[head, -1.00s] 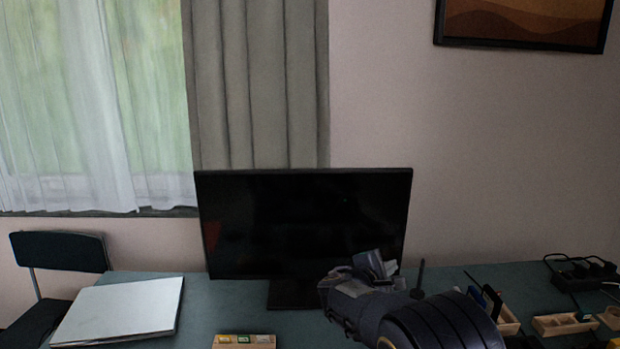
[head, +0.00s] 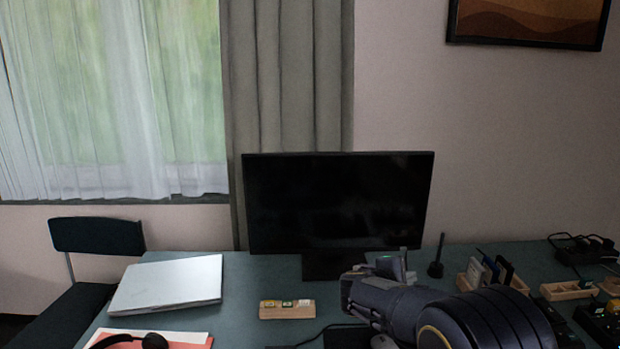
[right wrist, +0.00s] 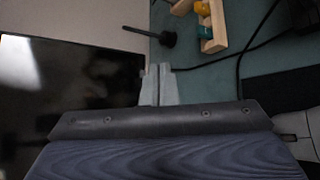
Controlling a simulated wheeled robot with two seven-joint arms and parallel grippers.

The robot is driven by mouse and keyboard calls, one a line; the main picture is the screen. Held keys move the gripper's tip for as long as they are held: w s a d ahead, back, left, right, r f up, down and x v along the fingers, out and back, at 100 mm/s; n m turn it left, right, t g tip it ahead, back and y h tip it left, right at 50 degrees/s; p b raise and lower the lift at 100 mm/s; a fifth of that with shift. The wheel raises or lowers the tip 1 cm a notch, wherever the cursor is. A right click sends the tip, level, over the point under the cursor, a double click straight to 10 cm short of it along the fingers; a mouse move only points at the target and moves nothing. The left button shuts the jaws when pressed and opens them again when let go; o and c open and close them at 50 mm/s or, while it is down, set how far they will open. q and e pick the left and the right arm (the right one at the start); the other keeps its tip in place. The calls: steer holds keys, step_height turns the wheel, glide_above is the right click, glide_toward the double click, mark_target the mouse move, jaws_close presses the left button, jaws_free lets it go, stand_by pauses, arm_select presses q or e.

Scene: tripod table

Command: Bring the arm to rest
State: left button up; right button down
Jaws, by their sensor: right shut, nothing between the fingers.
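My right arm reaches in from the lower right in the head view, over the green-grey desk (head: 240,270). My right gripper (head: 392,264) is in front of the lower right part of the black monitor (head: 340,200), with its fingers pointing up and away. In the right wrist view the two pale fingertips (right wrist: 158,84) are together with nothing between them. The monitor (right wrist: 75,85) fills the left of that view. My left gripper is not in view.
A closed laptop (head: 168,284), headphones (head: 150,341) and a wooden block holder (head: 287,309) are on the desk. To the right stand a card holder (head: 490,274), a small wooden tray (head: 568,290) and a black cable cluster (head: 590,246). A chair (head: 97,236) stands at left.

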steer(key=s+d+f+m+g+y+b, duration=0.1)
steer(key=s+d+f+m+g+y, duration=0.1)
steer(key=s, duration=0.4)
steer(key=s+d+f+m+g+y+b, duration=0.1)
steer(key=s+d+f+m+y+b, duration=0.1)
steer(key=s, duration=0.5)
steer(key=s+d+f+m+g+y+b, duration=0.1)
steer(key=s+d+f+m+g+y, duration=0.1)
steer(key=s, duration=0.5)
steer(key=shift+s+d+f+m+g, duration=0.15)
steer(key=shift+d+f+m, duration=0.25)
steer(key=shift+f+m, duration=0.2)
steer(key=shift+w+d+f+m+g, duration=0.15)
steer(key=shift+d+f+m, duration=0.3)
steer(key=shift+m, duration=0.25)
steer(key=s+a+f+m+t+y+b, duration=0.1)
steer(key=s+a+m+y+b, duration=0.15)
steer(key=s, duration=0.45)
steer(key=s+a+f+m+y+b, duration=0.1)
steer(key=s+a+f+m+y, duration=0.1)
steer(key=s+a+y, duration=0.3)
steer(key=s+a+f+m+t+b, duration=0.1)
steer(key=s+a+m+b, duration=0.15)
steer(key=s, duration=0.55)
step_height(320, 180, up, 18)
steer(key=p, duration=1.9)
steer(key=shift+r+p, duration=0.25)
steer(key=shift+p, duration=0.05)
steer(key=shift+a, duration=0.1)
